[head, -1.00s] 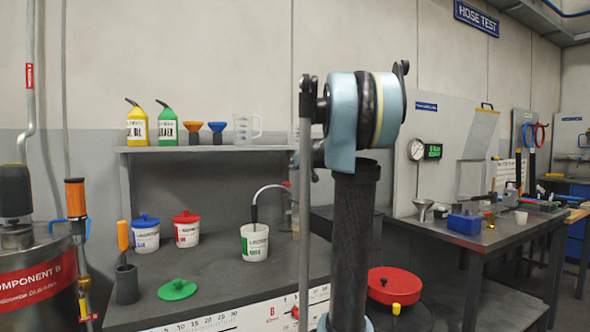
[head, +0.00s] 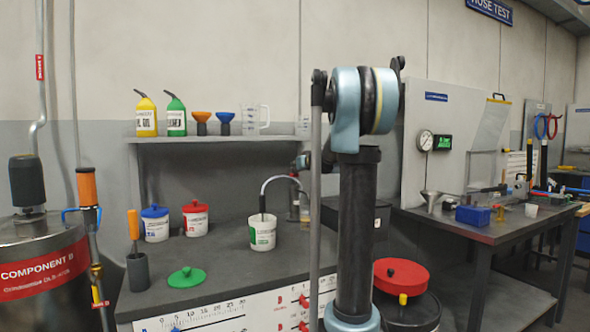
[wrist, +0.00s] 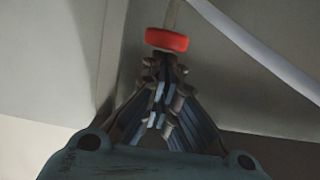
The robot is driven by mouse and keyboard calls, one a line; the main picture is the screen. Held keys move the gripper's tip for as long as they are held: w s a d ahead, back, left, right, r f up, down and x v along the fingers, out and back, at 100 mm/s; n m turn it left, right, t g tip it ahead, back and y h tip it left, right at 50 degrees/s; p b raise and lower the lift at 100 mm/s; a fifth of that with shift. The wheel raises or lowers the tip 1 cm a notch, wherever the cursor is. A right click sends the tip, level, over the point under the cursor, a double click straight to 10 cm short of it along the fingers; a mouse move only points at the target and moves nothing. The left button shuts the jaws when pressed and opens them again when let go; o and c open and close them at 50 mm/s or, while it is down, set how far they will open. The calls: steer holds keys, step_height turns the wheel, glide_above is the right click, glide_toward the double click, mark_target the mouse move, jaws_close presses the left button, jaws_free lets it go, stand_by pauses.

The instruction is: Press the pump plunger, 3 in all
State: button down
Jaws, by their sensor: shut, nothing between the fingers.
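A slim hand pump (head: 293,205) stands at the back of the left bench, with a thin curved spout (head: 277,180) reaching into a white tub with a green label (head: 262,234). In the wrist view a round red knob (wrist: 166,39), which looks like the plunger's top, sits just beyond my fingertips on a pale stem. My gripper (wrist: 165,62) is shut and empty, pointing at the knob; whether it touches the knob I cannot tell. In the head view my arm hides part of the pump area, and the knob cannot be made out there.
Tubs with a blue lid (head: 155,211) and a red lid (head: 196,206) stand left on the bench, with a loose green lid (head: 186,277) in front. A shelf (head: 215,139) with bottles and funnels hangs above. A red-topped drum (head: 401,274) stands right of the bench.

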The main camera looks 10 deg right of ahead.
mark_target(296, 174)
steer(key=shift+f, duration=1.55)
step_height(296, 174, up, 4)
steer(key=shift+r, duration=0.1)
steer(key=v, duration=0.9)
steer(key=shift+s+d, duration=0.15)
steer(key=shift+s, duration=0.25)
stand_by(1.2)
